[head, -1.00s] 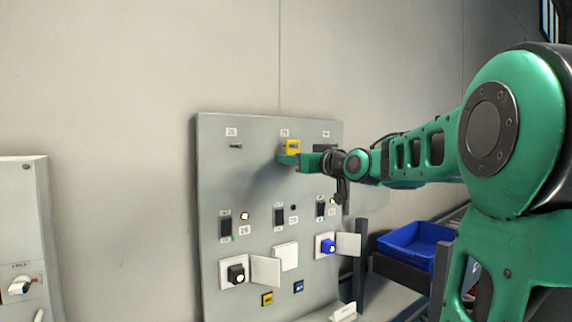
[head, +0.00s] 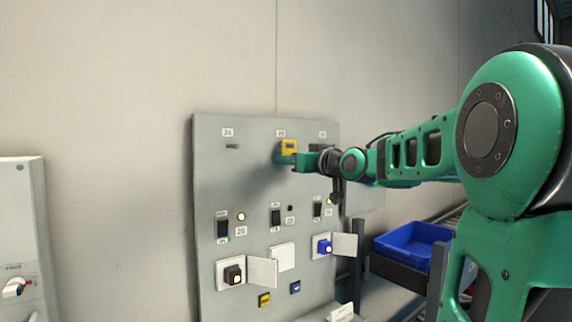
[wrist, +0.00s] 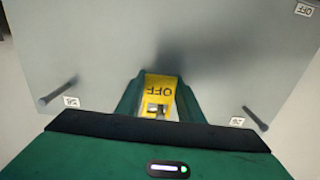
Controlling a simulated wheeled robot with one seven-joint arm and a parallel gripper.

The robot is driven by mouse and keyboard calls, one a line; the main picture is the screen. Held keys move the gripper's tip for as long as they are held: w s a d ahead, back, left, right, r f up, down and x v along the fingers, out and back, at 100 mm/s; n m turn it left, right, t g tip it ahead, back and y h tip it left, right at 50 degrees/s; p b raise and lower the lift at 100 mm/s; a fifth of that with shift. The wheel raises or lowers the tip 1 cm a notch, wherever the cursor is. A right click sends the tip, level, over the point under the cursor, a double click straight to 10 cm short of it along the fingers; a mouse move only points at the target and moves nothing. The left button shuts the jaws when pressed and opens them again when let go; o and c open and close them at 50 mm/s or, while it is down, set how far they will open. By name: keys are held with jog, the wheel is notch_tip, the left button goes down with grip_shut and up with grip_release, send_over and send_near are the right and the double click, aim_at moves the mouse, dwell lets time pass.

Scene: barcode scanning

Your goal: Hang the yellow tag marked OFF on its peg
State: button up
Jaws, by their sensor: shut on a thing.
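My gripper (wrist: 159,100) is shut on the yellow tag (wrist: 162,91), which shows OFF upside down in the wrist view. In the head view the yellow tag (head: 288,147) is at the upper middle of the grey panel, just below the middle label, with the green fingers of my gripper (head: 284,158) at its lower edge. A metallic piece shows in the tag's opening in the wrist view; I cannot tell if the peg passes through it. A bare left peg (head: 232,147) sticks out of the panel. Two side pegs show in the wrist view, left (wrist: 57,92) and right (wrist: 255,118).
The grey panel (head: 215,180) carries switches, a black knob (head: 233,274) and a blue knob (head: 324,247) with open white covers below the tag. A blue bin (head: 412,240) stands at the right. A white box (head: 22,230) is at the far left.

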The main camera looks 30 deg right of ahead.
jog(key=shift+s+d, duration=0.1)
jog(key=shift+s, duration=0.9)
dwell(0.6)
dwell(0.4)
jog(key=shift+s, duration=0.4)
jog(key=shift+s, duration=1.4)
jog(key=s, duration=0.6)
dwell(0.7)
jog(key=shift+d, duration=0.1)
dwell(0.4)
